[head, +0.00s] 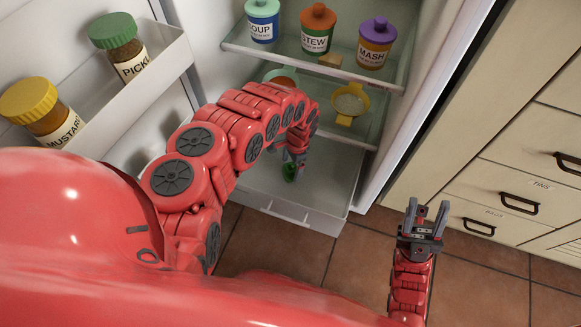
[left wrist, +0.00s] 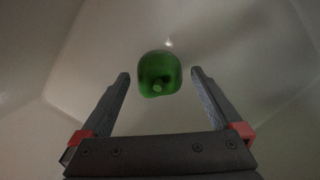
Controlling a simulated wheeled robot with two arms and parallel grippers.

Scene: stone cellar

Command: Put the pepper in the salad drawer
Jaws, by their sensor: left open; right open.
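The green pepper (head: 290,173) is inside the white salad drawer (head: 285,208), which is pulled out at the bottom of the open fridge. My left gripper (head: 293,160) reaches down into the drawer, directly over the pepper. In the left wrist view the pepper (left wrist: 158,74) shows between and just beyond the tips of my open left gripper (left wrist: 160,76), clear of both fingers. Whether it rests on the drawer floor is hard to tell. My right gripper (head: 427,218) is open and empty, out to the right over the tiled floor.
Soup (head: 263,20), stew (head: 317,28) and mash (head: 376,43) jars stand on the upper shelf. A yellow cup (head: 350,104) is on the shelf below. The door rack (head: 165,60) holds pickle and mustard jars. Cabinet drawers (head: 525,180) stand at the right.

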